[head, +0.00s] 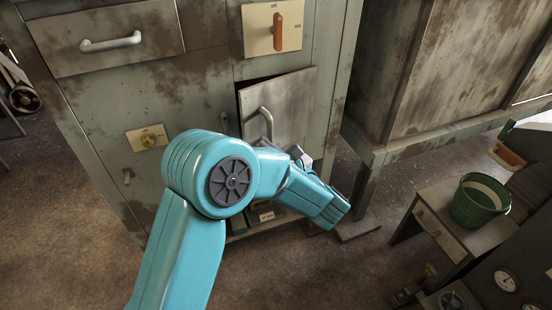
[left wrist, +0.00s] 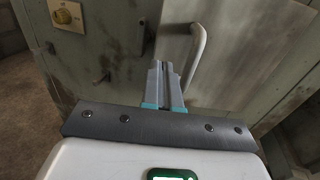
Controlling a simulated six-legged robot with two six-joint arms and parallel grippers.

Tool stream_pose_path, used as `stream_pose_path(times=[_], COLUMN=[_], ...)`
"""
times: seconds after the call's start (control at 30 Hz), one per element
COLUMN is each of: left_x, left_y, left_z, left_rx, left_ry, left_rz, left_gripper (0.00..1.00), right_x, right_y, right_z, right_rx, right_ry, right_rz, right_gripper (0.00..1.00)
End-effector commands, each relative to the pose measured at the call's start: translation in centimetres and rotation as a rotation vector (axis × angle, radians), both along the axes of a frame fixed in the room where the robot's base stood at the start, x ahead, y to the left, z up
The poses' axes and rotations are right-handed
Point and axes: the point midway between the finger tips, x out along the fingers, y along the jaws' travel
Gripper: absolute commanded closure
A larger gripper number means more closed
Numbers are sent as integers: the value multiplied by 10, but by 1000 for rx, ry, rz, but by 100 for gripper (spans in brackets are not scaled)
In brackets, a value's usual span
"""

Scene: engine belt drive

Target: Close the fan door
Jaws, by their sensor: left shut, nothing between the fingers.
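The fan door (head: 283,105) is a grey metal panel with a curved pale handle (head: 266,124), set in the rusty cabinet. It stands slightly ajar, with a dark gap along its top and left edges. My left arm reaches across the head view in front of the door's lower part. In the left wrist view my left gripper (left wrist: 162,66) is shut and empty, pointing at the cabinet just left of the handle (left wrist: 196,52). The door (left wrist: 240,60) fills the right of that view. I cannot tell whether the fingertips touch it. My right gripper is not in view.
Above the door is an orange on/off lever (head: 278,31). A drawer (head: 108,38) and a yellow knob (head: 149,140) are on the cabinet's left. A green bucket (head: 479,201) stands on a small table at right. Bare floor (head: 310,262) lies in front.

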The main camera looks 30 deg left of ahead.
Motion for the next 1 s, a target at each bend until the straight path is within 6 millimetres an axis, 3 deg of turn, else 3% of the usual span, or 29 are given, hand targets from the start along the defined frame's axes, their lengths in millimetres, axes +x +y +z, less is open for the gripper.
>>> stream_pose_path(times=[0.1, 0.3, 0.5, 0.87, 1.0], left_x=[10, 24, 31, 32, 38], left_y=[26, 57, 70, 72, 90], left_z=[-1, 0, 0, 0, 0], left_rx=[0, 0, 0, 0, 0], left_ry=[-2, -1, -2, -1, -1], left_rz=[7, 6, 4, 3, 7], left_gripper=[100, 100, 100, 100, 100], right_x=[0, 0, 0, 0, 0], right_y=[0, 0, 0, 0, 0], right_z=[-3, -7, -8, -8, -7], right_rx=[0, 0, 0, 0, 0], right_ry=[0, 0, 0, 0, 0], right_rz=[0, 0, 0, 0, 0], right_gripper=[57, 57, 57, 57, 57])
